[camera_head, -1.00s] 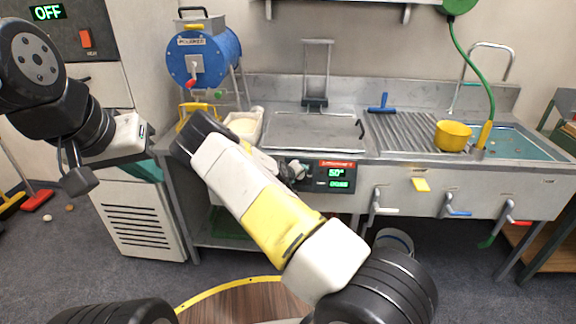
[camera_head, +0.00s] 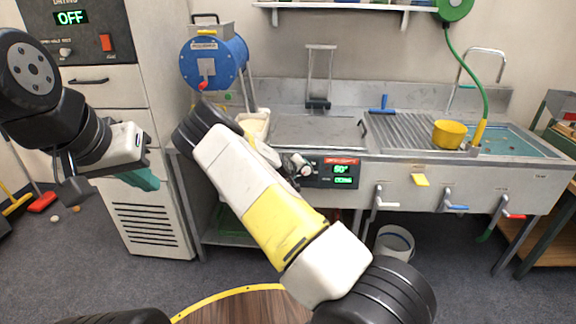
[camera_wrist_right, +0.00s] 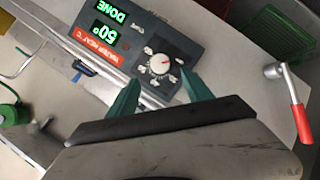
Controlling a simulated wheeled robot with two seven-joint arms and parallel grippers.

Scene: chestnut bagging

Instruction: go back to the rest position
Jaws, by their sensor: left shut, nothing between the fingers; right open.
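My left gripper (camera_head: 142,180) hangs at the left in the head view, in front of the grey cabinet. Its teal fingers are together with nothing between them. My right arm reaches up from the bottom centre toward the counter's front; its gripper is hidden behind the arm in the head view. In the right wrist view my right gripper (camera_wrist_right: 160,77) has its two teal fingers apart and empty. Beyond them is the control panel (camera_wrist_right: 158,50) with a dial and lit green displays; it also shows in the head view (camera_head: 328,172).
The steel counter (camera_head: 405,190) with its sink (camera_head: 510,142), yellow pot (camera_head: 450,134) and levers runs across the back. The blue drum machine (camera_head: 212,62) stands left of it. A white bucket (camera_head: 394,241) is under the counter. A round wooden surface (camera_head: 240,308) lies at bottom centre.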

